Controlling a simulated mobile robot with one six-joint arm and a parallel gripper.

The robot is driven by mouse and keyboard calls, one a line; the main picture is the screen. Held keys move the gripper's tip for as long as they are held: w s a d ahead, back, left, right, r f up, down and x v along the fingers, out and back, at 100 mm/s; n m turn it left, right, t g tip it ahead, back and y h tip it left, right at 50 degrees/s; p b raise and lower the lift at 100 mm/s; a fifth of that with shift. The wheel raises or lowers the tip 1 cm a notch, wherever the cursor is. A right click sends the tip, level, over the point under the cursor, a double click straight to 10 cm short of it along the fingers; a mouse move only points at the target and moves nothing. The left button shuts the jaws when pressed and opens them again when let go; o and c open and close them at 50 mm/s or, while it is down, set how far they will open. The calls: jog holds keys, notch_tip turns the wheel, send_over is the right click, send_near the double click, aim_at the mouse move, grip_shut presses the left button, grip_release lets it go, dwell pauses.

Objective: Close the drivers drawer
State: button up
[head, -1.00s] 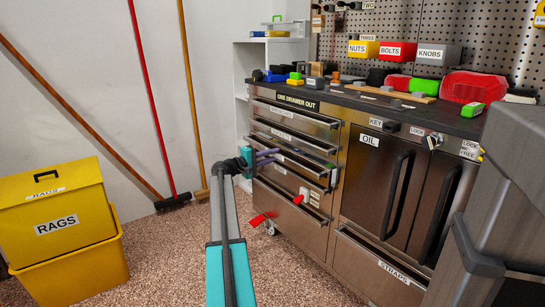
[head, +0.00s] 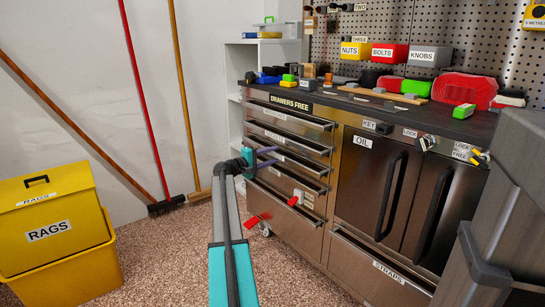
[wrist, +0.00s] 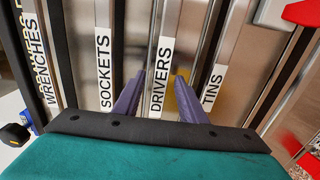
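The drivers drawer (head: 278,157) is the third steel drawer down at the left of the toolchest, and it looks flush with the drawers around it. Its DRIVERS label shows in the wrist view (wrist: 161,75). My gripper (head: 266,157) is at the drawer fronts with its purple fingers pointing at them. In the wrist view the fingers (wrist: 159,78) are apart, one on each side of the DRIVERS label, with nothing held between them. Whether the fingertips touch the front I cannot tell. The sign above the drawers reads DRAWERS FREE (head: 291,104).
The sockets drawer (wrist: 104,75) and tins drawer (wrist: 212,90) lie on either side in the wrist view. A red pedal-like part (head: 254,222) sticks out low. A yellow RAGS bin (head: 50,250) stands at left. The speckled floor (head: 170,260) between is clear.

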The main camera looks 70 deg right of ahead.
jog(key=shift+w+a, duration=0.1)
jog(key=shift+a, duration=0.05)
jog(key=p+v, duration=0.4)
jog(key=v, duration=0.9)
jog(key=shift+a, duration=0.2)
jog(key=shift+w, duration=0.15)
